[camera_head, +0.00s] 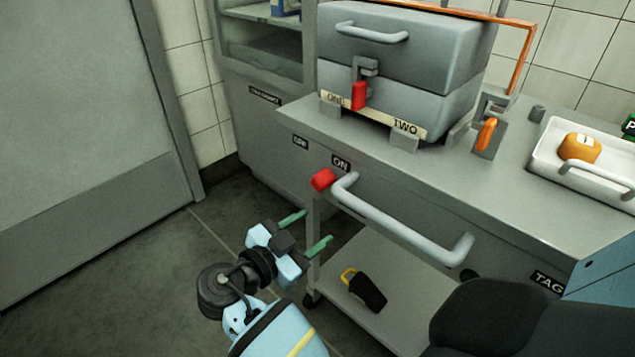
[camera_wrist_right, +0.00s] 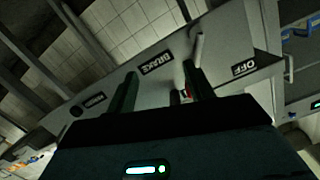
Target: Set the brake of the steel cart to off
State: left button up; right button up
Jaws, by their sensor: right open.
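The steel cart (camera_head: 400,190) stands at the centre right, with a grey push handle (camera_head: 400,222). A red knob (camera_head: 322,179) sits at its left end, just below the ON label (camera_head: 340,162); the OFF label (camera_head: 300,143) is farther left. My right gripper (camera_head: 307,227) is open and empty, its green fingers below the knob and apart from it. In the right wrist view, the BRAKE label (camera_wrist_right: 157,64) and OFF label (camera_wrist_right: 243,68) show upside down. A little red (camera_wrist_right: 187,93) shows beside a finger of the right gripper (camera_wrist_right: 160,82); the rest is hidden. My left gripper is not visible.
A grey two-part press (camera_head: 400,60) with a red lever (camera_head: 359,96) stands on the cart's top. A white tray (camera_head: 548,165) holds an orange item (camera_head: 579,148). A black and yellow object (camera_head: 366,290) lies on the lower shelf. The floor at left is clear.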

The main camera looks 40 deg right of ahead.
aim_at(314, 186)
notch_tip(314, 186, up, 6)
jog(key=w+a+m+h, duration=0.1)
jog(key=w+a+m, duration=0.1)
jog(key=w+m, duration=0.1)
jog(key=shift+w+d+r, duration=0.1)
jog(key=shift+w+d, duration=0.05)
jog(key=shift+d, duration=1.9)
jog(key=shift+w+d+r, duration=0.1)
jog(key=shift+d, duration=1.9)
grip_shut()
